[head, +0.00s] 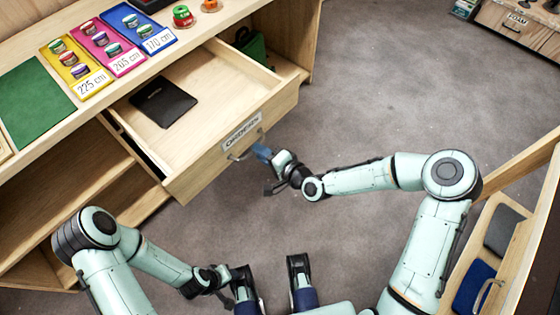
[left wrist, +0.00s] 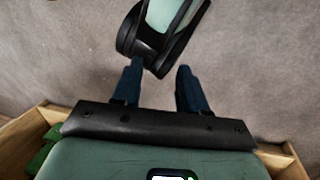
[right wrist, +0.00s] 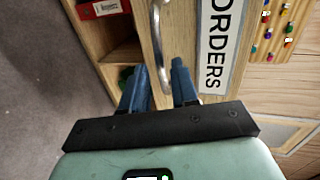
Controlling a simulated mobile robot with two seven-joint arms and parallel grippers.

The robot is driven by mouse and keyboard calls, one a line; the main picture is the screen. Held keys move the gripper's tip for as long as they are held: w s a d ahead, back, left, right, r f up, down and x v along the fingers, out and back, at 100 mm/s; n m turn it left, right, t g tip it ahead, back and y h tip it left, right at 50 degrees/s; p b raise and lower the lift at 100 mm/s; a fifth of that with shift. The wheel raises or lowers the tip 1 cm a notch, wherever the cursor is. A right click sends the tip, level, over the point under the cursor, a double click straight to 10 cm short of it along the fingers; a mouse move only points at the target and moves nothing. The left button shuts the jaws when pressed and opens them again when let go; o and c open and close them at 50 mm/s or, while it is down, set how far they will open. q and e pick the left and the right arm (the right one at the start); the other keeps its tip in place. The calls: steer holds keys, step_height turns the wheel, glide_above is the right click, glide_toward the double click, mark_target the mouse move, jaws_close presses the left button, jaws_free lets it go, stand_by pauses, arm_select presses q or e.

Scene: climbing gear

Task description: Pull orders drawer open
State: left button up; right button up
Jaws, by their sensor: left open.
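The orders drawer (head: 205,150) is pulled well out of the wooden counter. Its front carries a label reading ORDERS (right wrist: 215,45) and a curved metal handle (right wrist: 160,30). A dark flat folder or pad (head: 163,102) lies inside. My right gripper (head: 264,153) is at the drawer front by the handle. In the right wrist view its blue fingers stand apart on either side of the handle, with gaps showing. My left gripper (left wrist: 157,88) is open and empty, low over the floor near my base and away from the drawer.
On the counter are yellow (head: 77,68), pink (head: 111,47) and blue (head: 138,27) trays with tape rolls and length cards, and a green mat (head: 37,103). Open shelves lie below. A wooden unit with bins (head: 472,285) stands at right. Grey floor (head: 360,90) is clear.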

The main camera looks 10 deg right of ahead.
arm_select(q)
steer(key=shift+g+h, duration=0.3)
steer(key=shift+g, duration=0.3)
steer(key=s+r, duration=0.1)
steer(key=s+d+r+p, duration=0.1)
steer(key=s+r+p, duration=0.1)
steer(key=shift+s+d, duration=0.25)
arm_select(e)
steer(key=v, duration=1)
